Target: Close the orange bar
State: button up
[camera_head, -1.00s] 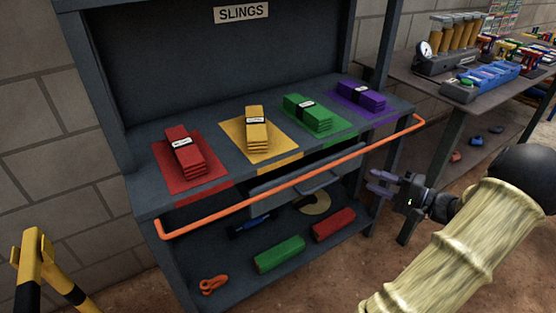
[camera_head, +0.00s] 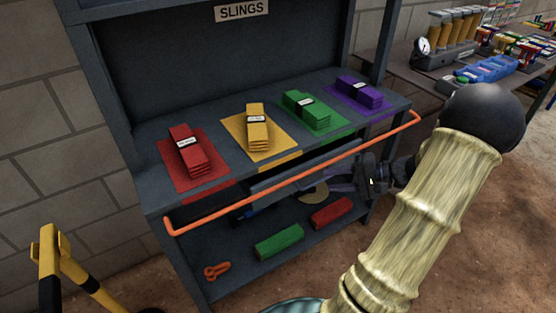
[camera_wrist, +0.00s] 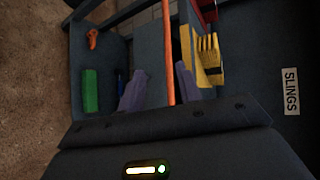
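The orange bar (camera_head: 300,180) is a long rail with bent ends, standing out in front of the grey sling bench (camera_head: 150,196) just below its top. My gripper (camera_head: 338,179) is near the right part of the bar, just below it in the head view, with its fingers partly lost against the dark bench. In the wrist view the two purple fingers (camera_wrist: 159,88) are apart. The orange bar (camera_wrist: 168,50) runs between them in that picture, nearer the right finger. I cannot tell whether either finger touches it.
Red (camera_head: 188,152), yellow (camera_head: 257,128), green (camera_head: 305,110) and purple slings (camera_head: 359,92) lie on the bench top. A drawer is under it. Green (camera_head: 279,242) and red rolls (camera_head: 331,212) and an orange shackle (camera_head: 216,271) lie on the lower shelf. A yellow-black stand (camera_head: 50,265) is at left.

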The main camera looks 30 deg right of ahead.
jog(key=s+a+r+n+g+h+p, duration=0.1)
jog(key=a+r+n+g+h+p, duration=0.2)
jog(key=a+r+p, duration=0.4)
jog(key=s+a+r+n+g+h+p, duration=0.2)
jog(key=a+r+g+p, duration=0.4)
jog(key=a+p, duration=0.4)
jog(key=a+r+n+h, duration=0.1)
jog(key=a+h, duration=0.1)
jog(key=shift+r+n+h, duration=0.25)
jog(key=shift+n+h, duration=0.05)
jog(key=shift+n, duration=0.1)
jog(key=shift+c, duration=0.4)
jog(key=a+r+n+t+h, duration=0.2)
jog(key=a+n, duration=0.1)
jog(key=a, duration=0.3)
jog(key=shift+n+h, duration=0.3)
jog(key=shift+n, duration=0.1)
jog(key=shift+r, duration=0.1)
